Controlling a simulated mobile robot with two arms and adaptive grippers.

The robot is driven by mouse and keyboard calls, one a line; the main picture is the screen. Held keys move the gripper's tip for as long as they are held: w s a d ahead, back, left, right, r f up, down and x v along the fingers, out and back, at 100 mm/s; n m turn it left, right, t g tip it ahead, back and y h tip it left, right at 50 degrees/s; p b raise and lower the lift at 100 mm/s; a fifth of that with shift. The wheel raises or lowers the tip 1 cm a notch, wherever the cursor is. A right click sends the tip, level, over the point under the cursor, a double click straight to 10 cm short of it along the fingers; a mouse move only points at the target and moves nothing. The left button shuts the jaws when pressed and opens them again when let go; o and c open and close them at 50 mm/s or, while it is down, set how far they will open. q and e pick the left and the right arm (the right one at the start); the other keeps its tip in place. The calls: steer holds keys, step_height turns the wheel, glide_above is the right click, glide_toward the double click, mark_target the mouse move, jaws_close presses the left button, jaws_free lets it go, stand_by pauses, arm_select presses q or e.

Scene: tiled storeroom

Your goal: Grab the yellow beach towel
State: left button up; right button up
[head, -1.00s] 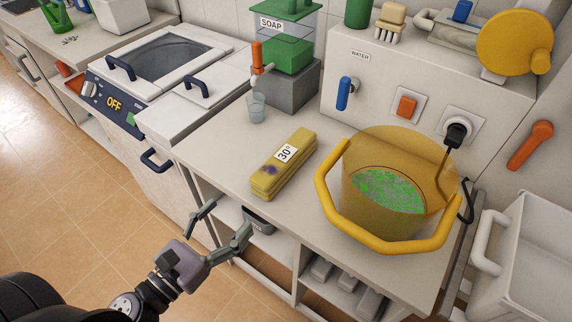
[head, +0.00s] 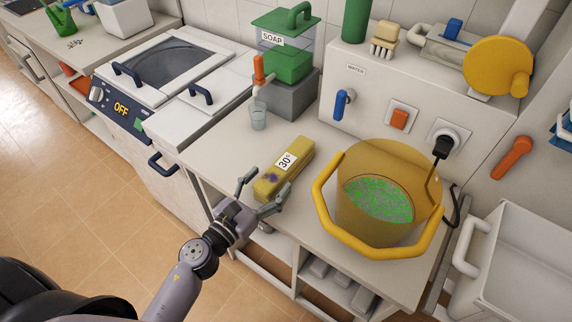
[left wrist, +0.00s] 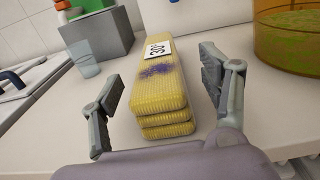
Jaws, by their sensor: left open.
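The yellow beach towel (head: 293,160) lies folded on the counter, with a white "30°" label and a purple stain on top. In the left wrist view the towel (left wrist: 163,95) shows its stacked folds end-on. My left gripper (head: 262,190) is open at the towel's near end. In the left wrist view, the open fingers of my left gripper (left wrist: 168,100) stand to either side of the towel's near end, apart from it. My right gripper is not in view.
A yellow bucket (head: 345,215) with green-flecked contents stands right of the towel, its thick handle close by. A small clear cup (head: 258,117) and the soap dispenser (head: 290,65) stand behind. A washing machine (head: 165,75) is at left.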

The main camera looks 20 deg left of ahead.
mark_target(277, 171)
arm_select(q)
steer(key=p+x, duration=0.1)
steer(key=x, duration=0.3)
steer(key=shift+a+r, duration=0.1)
steer(key=shift+r, duration=0.05)
steer(key=shift+w, duration=0.2)
steer(key=c, duration=1.3)
step_height(277, 171, up, 20)
steer(key=p, duration=1.7)
